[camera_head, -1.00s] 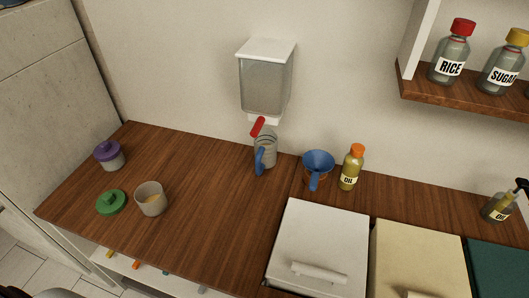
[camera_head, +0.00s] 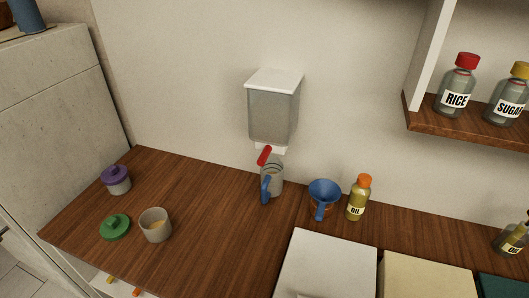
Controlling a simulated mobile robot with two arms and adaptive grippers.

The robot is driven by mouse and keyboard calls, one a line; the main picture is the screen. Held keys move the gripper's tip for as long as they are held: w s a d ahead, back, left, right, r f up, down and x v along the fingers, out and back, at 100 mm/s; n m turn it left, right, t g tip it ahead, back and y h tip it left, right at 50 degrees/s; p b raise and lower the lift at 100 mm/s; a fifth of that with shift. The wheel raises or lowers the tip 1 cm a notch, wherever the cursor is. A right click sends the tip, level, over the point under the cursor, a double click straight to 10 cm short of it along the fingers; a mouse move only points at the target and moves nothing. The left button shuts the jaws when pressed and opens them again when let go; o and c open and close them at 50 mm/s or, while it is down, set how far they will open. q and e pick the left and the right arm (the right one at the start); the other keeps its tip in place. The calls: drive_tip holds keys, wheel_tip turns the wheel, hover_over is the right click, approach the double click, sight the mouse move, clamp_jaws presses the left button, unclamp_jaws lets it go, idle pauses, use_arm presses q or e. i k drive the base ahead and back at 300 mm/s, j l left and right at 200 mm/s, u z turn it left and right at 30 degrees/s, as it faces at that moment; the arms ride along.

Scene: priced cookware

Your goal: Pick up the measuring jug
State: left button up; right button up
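The measuring jug (camera_head: 276,178) is a clear cup with dark lines around it and a blue handle on its front left. It stands upright on the wooden counter (camera_head: 205,205), below the wall dispenser (camera_head: 272,112) and its red lever (camera_head: 264,156). The jug's contents, if any, cannot be made out. Neither of my grippers is in view.
Right of the jug are a blue cup-like vessel with a handle (camera_head: 324,192) and an oil bottle (camera_head: 358,202). At left are a purple-lidded jar (camera_head: 117,182), a green lid (camera_head: 115,227) and an open jar (camera_head: 155,226). The counter between is clear.

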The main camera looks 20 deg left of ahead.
sight(272, 173)
drive_tip(key=u, duration=1.5)
drive_tip(key=i+j+z, duration=0.15)
drive_tip(key=j+z, duration=0.2)
drive_tip(key=j, duration=0.3)
drive_tip(key=i+j+z, duration=0.1)
drive_tip(key=j+z, duration=0.25)
drive_tip(key=j, duration=0.3)
